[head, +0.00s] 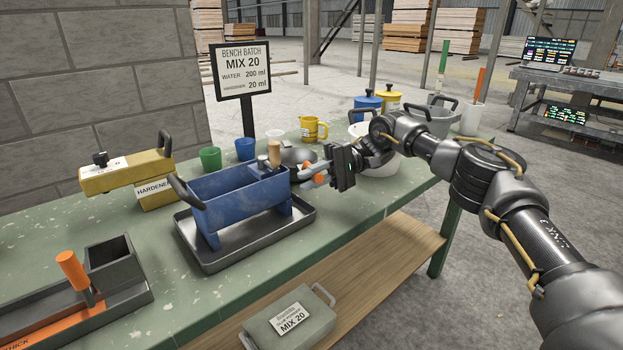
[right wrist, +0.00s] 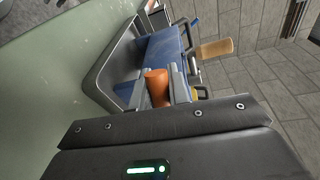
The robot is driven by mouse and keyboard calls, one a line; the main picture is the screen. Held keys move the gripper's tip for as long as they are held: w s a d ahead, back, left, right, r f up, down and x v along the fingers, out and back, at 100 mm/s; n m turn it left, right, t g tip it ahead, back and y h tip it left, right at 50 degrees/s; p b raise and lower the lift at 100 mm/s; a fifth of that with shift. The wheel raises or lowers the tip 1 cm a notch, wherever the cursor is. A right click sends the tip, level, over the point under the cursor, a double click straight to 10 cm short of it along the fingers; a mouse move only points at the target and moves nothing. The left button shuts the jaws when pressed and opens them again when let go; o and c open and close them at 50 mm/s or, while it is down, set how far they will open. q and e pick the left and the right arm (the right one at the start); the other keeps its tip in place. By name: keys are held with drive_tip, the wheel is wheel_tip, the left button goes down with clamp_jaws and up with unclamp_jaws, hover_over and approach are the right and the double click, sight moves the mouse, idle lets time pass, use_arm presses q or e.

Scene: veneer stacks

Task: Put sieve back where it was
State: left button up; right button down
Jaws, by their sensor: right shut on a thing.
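My right gripper (head: 316,175) reaches in from the right, at the right end of the blue trough (head: 240,208). It is shut on an orange handle (right wrist: 157,88), which stands between the fingers in the right wrist view. The handle also shows as small orange patches in the head view (head: 320,178). A dark grey rounded thing (head: 298,156) sits just behind the gripper. I cannot tell whether it is the sieve or joins the handle; no mesh shows clearly. My left gripper is out of view.
The trough stands in a dark tray (head: 212,268) on the green bench. A wooden handle (head: 274,152) rises by the trough. A yellow hardener box (head: 155,192) is left.

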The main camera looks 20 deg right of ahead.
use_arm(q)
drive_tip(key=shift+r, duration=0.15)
use_arm(e)
drive_tip(key=shift+f, duration=0.45)
idle(0.3)
drive_tip(key=c, duration=1.3)
unclamp_jaws()
drive_tip(key=shift+f, duration=0.1)
drive_tip(key=shift+o, duration=0.2)
